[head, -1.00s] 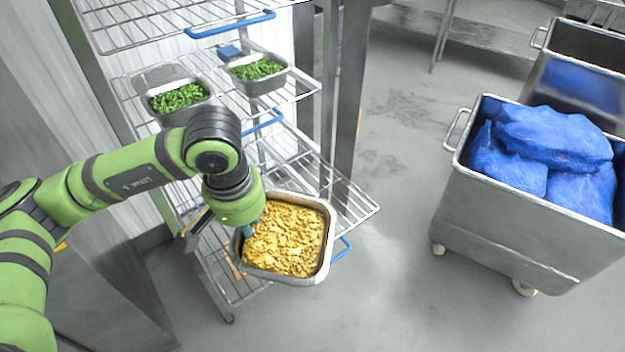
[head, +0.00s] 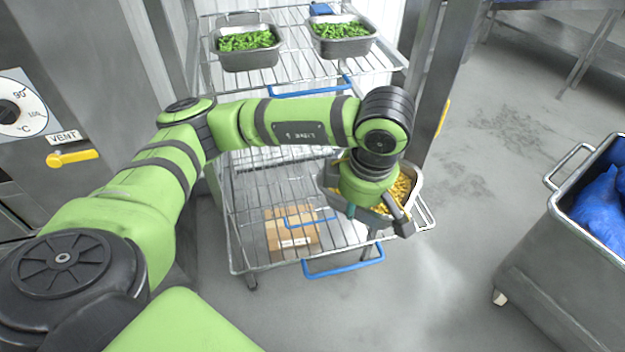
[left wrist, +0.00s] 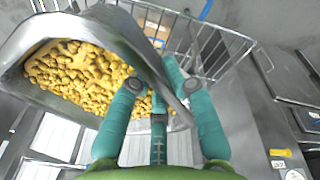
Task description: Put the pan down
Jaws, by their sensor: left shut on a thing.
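The metal pan (head: 417,182) of yellow food pieces is at the right end of the wire rack's middle shelf (head: 245,185). My left gripper (head: 377,214) is shut on its wall and covers much of the pan. In the left wrist view the teal fingers (left wrist: 153,76) pinch the wall of the pan (left wrist: 125,32), with one finger on each side. The pan looks tilted there, with its food inside. I cannot tell whether its underside touches the shelf. My right gripper is not in view.
Two pans of green vegetables, left (head: 248,60) and right (head: 343,48), stand on the shelf above. A cardboard box (head: 290,238) shows low in the rack. The shelf left of the pan looks clear. A metal bin (head: 545,255) with blue bags stands at right.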

